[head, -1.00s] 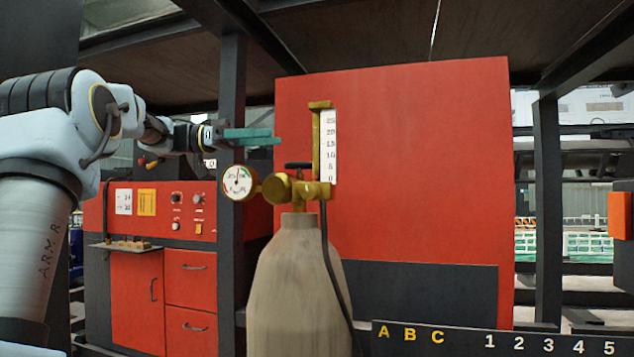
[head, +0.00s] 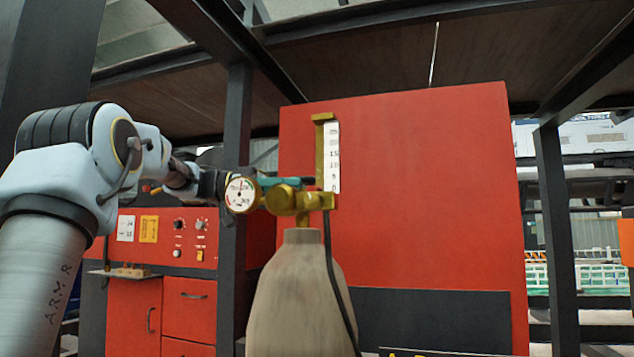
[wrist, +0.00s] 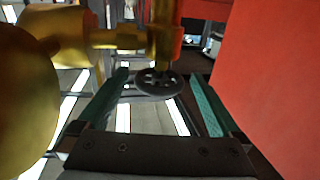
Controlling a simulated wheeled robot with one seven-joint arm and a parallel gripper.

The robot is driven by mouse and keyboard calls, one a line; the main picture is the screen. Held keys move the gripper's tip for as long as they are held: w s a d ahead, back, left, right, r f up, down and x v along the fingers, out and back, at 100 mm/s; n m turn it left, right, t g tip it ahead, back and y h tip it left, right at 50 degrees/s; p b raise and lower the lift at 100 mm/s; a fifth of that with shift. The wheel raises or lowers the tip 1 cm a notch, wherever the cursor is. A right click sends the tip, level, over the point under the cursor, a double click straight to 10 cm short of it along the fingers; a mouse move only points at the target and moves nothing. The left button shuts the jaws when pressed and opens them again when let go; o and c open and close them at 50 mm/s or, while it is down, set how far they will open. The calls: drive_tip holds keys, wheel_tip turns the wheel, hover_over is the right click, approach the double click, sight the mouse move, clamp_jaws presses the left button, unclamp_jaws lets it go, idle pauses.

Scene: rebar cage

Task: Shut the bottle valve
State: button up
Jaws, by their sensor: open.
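The bottle valve's dark round handwheel (wrist: 158,82) shows in the wrist view, between the two green fingers of my open gripper (wrist: 165,92). I cannot tell whether either finger touches it. The brass valve body (head: 290,199) sits on top of the beige gas bottle (head: 298,290), with a round white gauge (head: 240,194) on its left and a flow scale (head: 331,157) on its right. In the head view my gripper (head: 290,182) is behind the gauge and brass body, which partly hide it. The handwheel is mostly hidden there.
A large red panel (head: 430,200) stands close behind the bottle and fills the right side of the wrist view. A red cabinet (head: 190,290) with drawers is at the left. A dark post (head: 235,140) stands behind my arm. A black hose (head: 335,270) hangs down the bottle.

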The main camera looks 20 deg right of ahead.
sight(311, 183)
drive_tip(key=p+x, duration=0.1)
drive_tip(key=x, duration=0.3)
drive_tip(key=shift+s+d+r, duration=0.1)
drive_tip(key=shift+d+r, duration=0.05)
drive_tip(key=shift+d, duration=0.05)
drive_tip(key=shift+s+d+p, duration=0.3)
drive_tip(key=shift+d+p, duration=0.1)
drive_tip(key=shift+d, duration=0.25)
drive_tip(key=shift+c, duration=0.2)
drive_tip(key=c, duration=1.1)
drive_tip(key=shift+g, duration=0.3)
